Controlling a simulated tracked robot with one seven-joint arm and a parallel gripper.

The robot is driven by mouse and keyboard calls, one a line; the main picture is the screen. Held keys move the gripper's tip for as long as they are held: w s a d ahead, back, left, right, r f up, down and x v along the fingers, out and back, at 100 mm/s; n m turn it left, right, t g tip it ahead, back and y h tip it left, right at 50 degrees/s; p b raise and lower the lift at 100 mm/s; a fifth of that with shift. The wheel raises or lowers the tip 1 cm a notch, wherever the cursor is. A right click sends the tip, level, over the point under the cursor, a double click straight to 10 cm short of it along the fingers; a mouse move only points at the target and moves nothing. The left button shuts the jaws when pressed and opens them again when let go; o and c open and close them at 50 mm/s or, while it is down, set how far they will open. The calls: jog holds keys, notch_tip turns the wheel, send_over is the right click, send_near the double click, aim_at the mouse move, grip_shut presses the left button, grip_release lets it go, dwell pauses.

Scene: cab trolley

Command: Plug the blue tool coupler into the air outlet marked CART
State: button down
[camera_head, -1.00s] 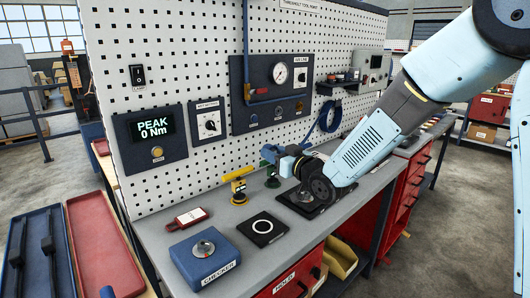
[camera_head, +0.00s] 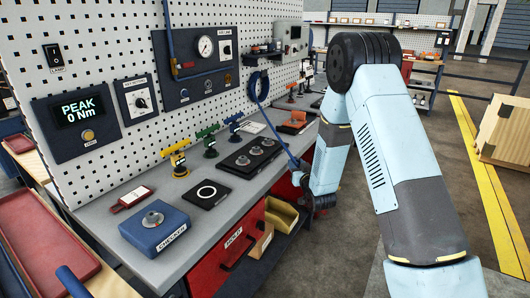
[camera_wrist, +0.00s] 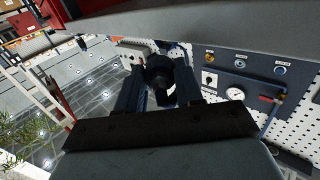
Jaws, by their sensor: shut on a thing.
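My gripper (camera_wrist: 160,80) is shut on a dark, round piece, which I take to be the tool coupler (camera_wrist: 158,92); its blue colour is not clear here. In the head view my gripper (camera_head: 318,203) hangs low in front of the bench edge, below the bench top, and a thin blue hose (camera_head: 283,140) runs to it from the wall. The blue panel (camera_head: 160,55) carries several air outlets, including one at its right (camera_head: 228,79). The panel outlets also show in the wrist view (camera_wrist: 240,63), upside down. I cannot read which is marked CART. The held coupler is apart from the panel.
Yellow (camera_head: 178,160), green (camera_head: 208,142) and blue (camera_head: 235,130) tools stand on the bench. A black tray (camera_head: 235,160), a ring pad (camera_head: 206,194) and the blue checker (camera_head: 155,222) lie in front.

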jog(key=d+f+m+h, duration=0.1)
jog(key=d+f+h, duration=0.2)
jog(key=d, duration=0.6)
jog(key=d+f+m+t+h, duration=0.1)
jog(key=d+f+m+h, duration=0.1)
jog(key=d+f, duration=0.5)
jog(key=shift+d+f+h, duration=0.3)
jog(key=shift+d+h, duration=0.1)
jog(key=shift+d, duration=0.65)
